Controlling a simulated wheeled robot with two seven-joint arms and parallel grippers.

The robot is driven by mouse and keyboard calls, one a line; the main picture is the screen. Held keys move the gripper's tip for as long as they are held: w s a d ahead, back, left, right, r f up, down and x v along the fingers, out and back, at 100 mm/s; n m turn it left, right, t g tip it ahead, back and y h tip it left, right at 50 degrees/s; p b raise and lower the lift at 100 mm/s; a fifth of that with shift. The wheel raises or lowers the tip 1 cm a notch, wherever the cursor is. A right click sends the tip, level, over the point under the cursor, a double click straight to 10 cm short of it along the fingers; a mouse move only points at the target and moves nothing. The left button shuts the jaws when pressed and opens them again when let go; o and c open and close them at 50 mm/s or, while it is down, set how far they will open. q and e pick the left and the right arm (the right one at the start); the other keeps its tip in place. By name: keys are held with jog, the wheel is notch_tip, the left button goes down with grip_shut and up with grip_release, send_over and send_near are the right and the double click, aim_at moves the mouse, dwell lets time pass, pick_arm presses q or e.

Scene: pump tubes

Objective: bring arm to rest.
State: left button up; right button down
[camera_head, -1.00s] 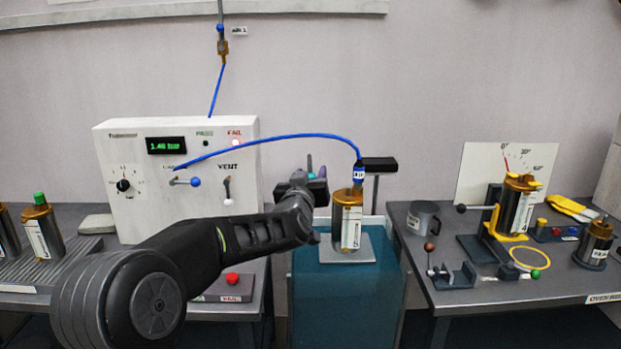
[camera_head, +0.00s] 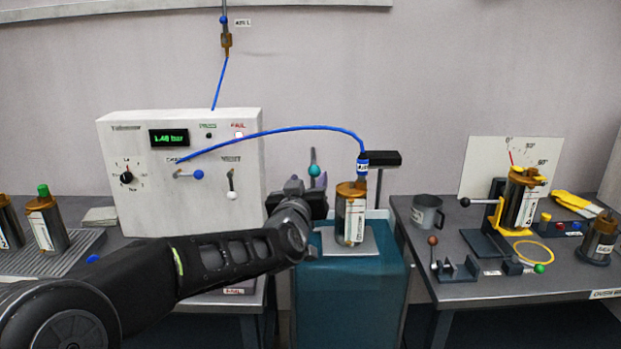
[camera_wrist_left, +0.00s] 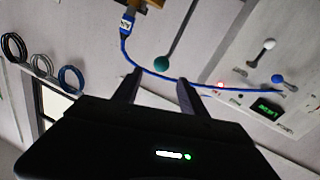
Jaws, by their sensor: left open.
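My left arm comes in from the lower left in the head view. My left gripper (camera_head: 302,190) is open and empty, left of the pump tube (camera_head: 351,213) on the teal stand. In the left wrist view its two fingers (camera_wrist_left: 157,92) are spread apart, with nothing held between them. A blue hose (camera_head: 290,130) runs from the white test box (camera_head: 180,170) to the connector (camera_head: 362,165) on top of the pump tube. The hose also shows in the left wrist view (camera_wrist_left: 150,70), beyond the fingertips. My right gripper is not in view.
The test box display reads about 1.40 bar and its fail light is lit. Metal tubes (camera_head: 48,225) stand on a ribbed tray at the left. The right table holds a grey mug (camera_head: 427,212), a tilt fixture (camera_head: 515,205) and a yellow ring (camera_head: 533,253). A teal-knobbed lever (camera_head: 314,168) stands behind my gripper.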

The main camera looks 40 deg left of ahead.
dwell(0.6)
pick_arm(q)
jog(key=s+d+f+m+g+h+p, duration=0.1)
jog(key=d+f+g+h, duration=0.15)
jog(key=d+f, duration=0.65)
jog(key=d+f+m+g+h, duration=0.1)
jog(key=d+f+g+h, duration=0.3)
jog(key=f, duration=0.9)
jog(key=s+d+f+m+t+h+p, duration=0.1)
jog(key=d+f+h, duration=0.1)
jog(key=d+f, duration=0.7)
jog(key=s+d+f+m+g+h+p, duration=0.1)
jog(key=s+d+f+g, duration=0.2)
jog(key=s+d+f, duration=0.2)
jog(key=s+d+f+g+h+p, duration=0.1)
jog(key=s+d+f+g, duration=0.2)
jog(key=s+d+f, duration=0.3)
jog(key=s+d+f+m+g+h+p, duration=0.1)
jog(key=s+d+f+g, duration=0.3)
jog(key=s+f, duration=0.7)
jog(key=s+d, duration=0.1)
jog(key=s, duration=0.5)
jog(key=shift+d+f+m, duration=0.2)
jog(key=shift+d+m, duration=0.1)
jog(key=shift+d, duration=0.1)
jog(key=shift+h, duration=0.25)
